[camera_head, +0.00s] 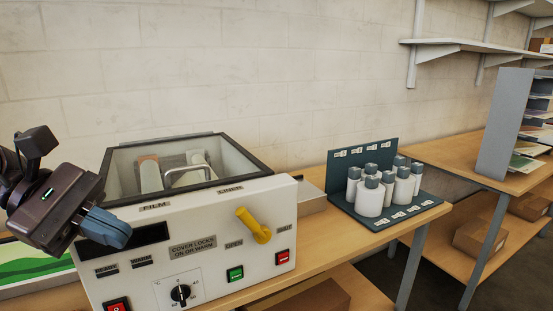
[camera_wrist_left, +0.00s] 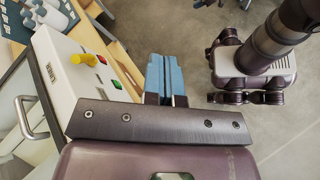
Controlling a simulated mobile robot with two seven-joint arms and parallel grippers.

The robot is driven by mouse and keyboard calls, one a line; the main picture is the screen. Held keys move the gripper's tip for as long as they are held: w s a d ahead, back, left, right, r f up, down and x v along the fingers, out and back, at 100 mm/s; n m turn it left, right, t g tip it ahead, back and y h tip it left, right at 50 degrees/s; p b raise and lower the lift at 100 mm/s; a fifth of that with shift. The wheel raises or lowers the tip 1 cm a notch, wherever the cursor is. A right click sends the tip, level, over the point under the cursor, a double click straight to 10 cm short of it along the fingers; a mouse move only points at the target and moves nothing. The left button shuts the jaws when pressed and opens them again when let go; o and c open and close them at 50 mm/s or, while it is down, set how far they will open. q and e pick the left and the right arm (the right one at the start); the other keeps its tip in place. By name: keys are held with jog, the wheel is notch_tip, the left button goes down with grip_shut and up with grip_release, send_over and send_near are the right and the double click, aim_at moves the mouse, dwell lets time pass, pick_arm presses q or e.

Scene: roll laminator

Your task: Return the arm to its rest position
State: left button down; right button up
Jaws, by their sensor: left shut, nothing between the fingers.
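My left gripper (camera_head: 107,228) is in front of the left part of the laminator in the head view, with its blue fingers shut and empty. In the left wrist view its blue fingers (camera_wrist_left: 166,75) lie side by side over the grey floor. The white roll laminator (camera_head: 205,240) stands on the wooden table, with a dark-framed clear cover (camera_head: 190,145), a yellow lever (camera_head: 253,226), a green button (camera_head: 235,273), a red button (camera_head: 282,257) and a black dial (camera_head: 180,293). It also shows in the left wrist view (camera_wrist_left: 62,75). My right gripper is not in view.
A green-and-white sheet (camera_head: 40,266) lies at the far left. Shelves (camera_head: 470,46) and a grey sorter (camera_head: 505,125) are at the right. Open floor (camera_wrist_left: 270,145) lies in front.

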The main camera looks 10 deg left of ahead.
pick_arm(q)
jog(key=w+a+f+n+t, duration=0.25)
jog(key=n+t, duration=0.55)
jog(key=n, duration=0.5)
jog(key=w+a+f+n+t, duration=0.2)
jog(key=w+a+n+t, duration=0.15)
jog(key=n+t, duration=0.75)
jog(key=a+f+n+g+y, duration=0.1)
jog(key=a+f+n+y, duration=0.1)
jog(key=f+n+y, duration=0.6)
jog(key=a+f+n+g+y, duration=0.1)
jog(key=a+f+n+y, duration=0.4)
jog(key=n, duration=0.6)
jog(key=s+d+f+n+g+y, duration=0.35)
jog(key=s+f+n+g, duration=0.5)
jog(key=f, duration=0.45)
jog(key=s+d+f+n+g+h, duration=0.3)
jog(key=s+d+f+n+g, duration=0.4)
jog(key=s, duration=0.3)
jog(key=w+f+m+t, duration=0.1)
jog(key=w+f+t, duration=0.5)
jog(key=f, duration=0.5)
jog(key=shift+w+d+f+m+t+h, duration=0.25)
jog(key=shift+w+f+m+t+h, duration=0.15)
jog(key=shift+t, duration=0.55)
